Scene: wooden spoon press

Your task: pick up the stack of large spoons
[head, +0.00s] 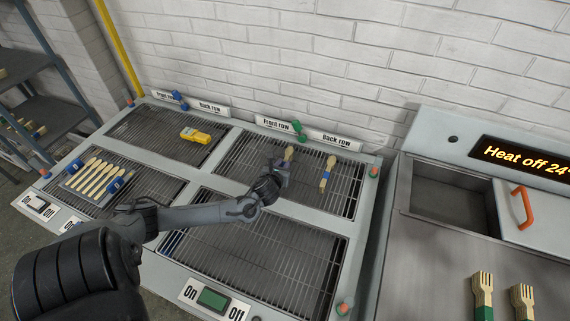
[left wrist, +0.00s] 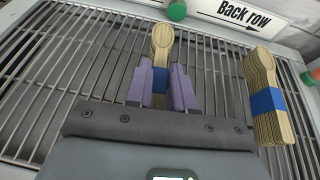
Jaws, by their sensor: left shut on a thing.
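My left gripper (head: 280,168) is over the back right grill of the grey press. Its purple fingers (left wrist: 160,88) are shut on a stack of wooden spoons with a blue band (left wrist: 160,78), gripped around the band. The pale top of this stack (head: 288,153) shows just past the gripper in the head view. A second blue-banded spoon stack (head: 327,172) lies on the grill to the right, apart from the gripper, and it also shows in the left wrist view (left wrist: 264,95). I cannot tell whether the held stack is clear of the grill. My right gripper is not in view.
A yellow device (head: 195,135) lies on the back left grill. Several wooden utensils (head: 93,175) lie in a row on the front left grill between blue blocks. The front right grill (head: 255,245) looks bare. Wooden forks (head: 482,288) lie on the right counter.

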